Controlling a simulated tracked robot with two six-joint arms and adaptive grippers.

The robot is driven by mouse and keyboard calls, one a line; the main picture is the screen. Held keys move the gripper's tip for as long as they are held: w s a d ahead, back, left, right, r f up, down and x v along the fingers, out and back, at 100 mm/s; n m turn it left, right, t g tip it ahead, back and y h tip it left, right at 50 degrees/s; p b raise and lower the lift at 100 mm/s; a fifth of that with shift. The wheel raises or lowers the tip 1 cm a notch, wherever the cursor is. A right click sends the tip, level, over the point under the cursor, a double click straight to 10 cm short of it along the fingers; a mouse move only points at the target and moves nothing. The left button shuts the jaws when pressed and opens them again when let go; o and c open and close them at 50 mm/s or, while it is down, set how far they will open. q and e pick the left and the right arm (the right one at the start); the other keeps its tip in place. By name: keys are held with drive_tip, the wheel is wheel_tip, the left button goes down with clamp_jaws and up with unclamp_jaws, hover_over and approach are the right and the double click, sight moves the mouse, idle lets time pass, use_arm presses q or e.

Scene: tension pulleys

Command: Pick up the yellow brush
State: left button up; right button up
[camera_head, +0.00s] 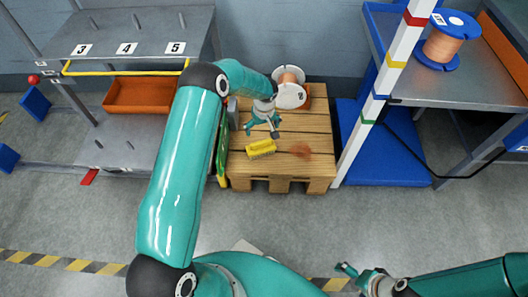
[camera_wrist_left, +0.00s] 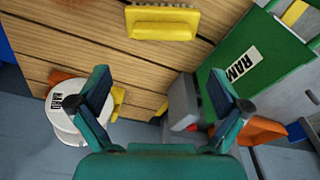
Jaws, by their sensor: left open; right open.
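The yellow brush (camera_head: 261,148) lies on the wooden pallet in the head view. In the left wrist view the brush (camera_wrist_left: 163,23) is near the top edge, beyond the fingertips. My left gripper (camera_head: 262,132) is open above the pallet, just behind the brush, with nothing between its fingers. Its spread fingers also show in the left wrist view (camera_wrist_left: 160,88), apart from the brush. My right gripper (camera_head: 350,280) is open and empty at the bottom of the head view, far from the brush.
The pallet (camera_head: 312,172) also carries a copper-wound spool (camera_head: 290,92) and a reddish patch. A green panel (camera_wrist_left: 246,62) stands at its edge. A striped pole (camera_head: 377,100) rises at right. Shelving with an orange bin (camera_head: 138,94) stands left.

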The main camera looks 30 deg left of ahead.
sight(261, 142)
use_arm(q)
drive_tip(key=f, duration=0.3)
drive_tip(key=f+b, duration=0.1)
drive_tip(key=f, duration=0.1)
drive_tip(key=shift+w+a+f, duration=0.2)
drive_tip(key=shift+w+a, duration=0.05)
drive_tip(key=shift+a, duration=0.1)
wheel_tip(261, 142, down, 4)
drive_tip(key=shift+a+f+b, duration=0.1)
drive_tip(key=shift+b, duration=0.8)
drive_tip(key=shift+f, duration=0.5)
drive_tip(key=shift+r, duration=0.1)
drive_tip(key=c, duration=0.9)
